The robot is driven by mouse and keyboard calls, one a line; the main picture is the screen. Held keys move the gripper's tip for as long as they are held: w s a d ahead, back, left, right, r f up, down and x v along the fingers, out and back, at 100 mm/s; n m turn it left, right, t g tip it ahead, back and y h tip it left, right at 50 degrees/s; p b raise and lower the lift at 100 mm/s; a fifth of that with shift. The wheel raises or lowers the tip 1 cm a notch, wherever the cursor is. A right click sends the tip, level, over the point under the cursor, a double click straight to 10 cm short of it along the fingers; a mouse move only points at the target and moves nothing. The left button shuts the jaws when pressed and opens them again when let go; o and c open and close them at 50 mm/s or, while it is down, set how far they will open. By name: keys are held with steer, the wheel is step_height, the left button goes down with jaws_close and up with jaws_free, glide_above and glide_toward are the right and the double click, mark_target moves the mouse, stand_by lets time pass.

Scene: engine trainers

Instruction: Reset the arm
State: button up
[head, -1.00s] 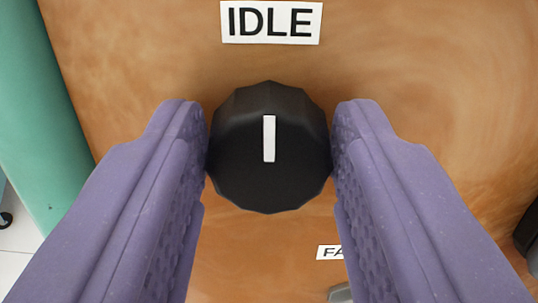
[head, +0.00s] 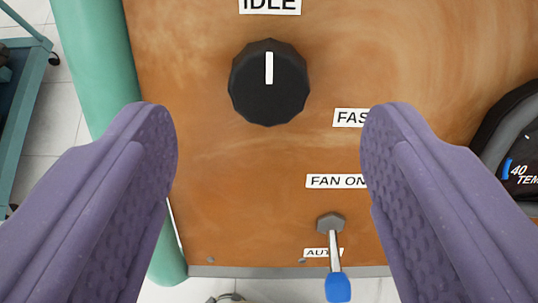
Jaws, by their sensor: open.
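My gripper (head: 268,140) is open and empty, its two purple fingers wide apart in front of the panel. The black knob (head: 268,98) sits above the fingertips, near the top middle, clear of both fingers. Its white pointer line is upright, toward the IDLE label (head: 270,5), which the top edge cuts off. Below the knob a toggle switch (head: 336,255) with a blue tip hangs downward over the AUTO label (head: 318,252), under the FAN ON label (head: 336,181). The right finger partly hides a label reading FAS (head: 350,118).
The brown panel (head: 230,190) fills the middle, with a green post (head: 98,60) along its left side. A round gauge (head: 515,150) shows at the right edge. A teal wheeled frame (head: 28,90) stands on the pale tiled floor at the left.

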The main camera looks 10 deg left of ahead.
steer(key=shift+v, duration=1.2)
steer(key=w+d+r+m+t, duration=0.1)
steer(key=w+d+r, duration=0.15)
steer(key=r, duration=0.65)
steer(key=w+d+r+t, duration=0.1)
steer(key=w+d+r, duration=0.15)
steer(key=r, duration=0.65)
steer(key=w+d+r+m+t, duration=0.1)
steer(key=w+r, duration=0.2)
steer(key=r, duration=0.7)
steer(key=s+d+r+h, duration=0.1)
steer(key=s+d+r, duration=0.1)
steer(key=r, duration=0.5)
steer(key=s+d+r+m+t+h, duration=0.1)
steer(key=s+d+r, duration=0.2)
steer(key=r, duration=0.4)
steer(key=s+d+r+h, duration=0.1)
steer(key=s+d+r, duration=0.1)
steer(key=r, duration=0.5)
steer(key=shift+s+d+r+t, duration=0.15)
steer(key=shift+s+d+t, duration=0.2)
steer(key=shift+s, duration=0.55)
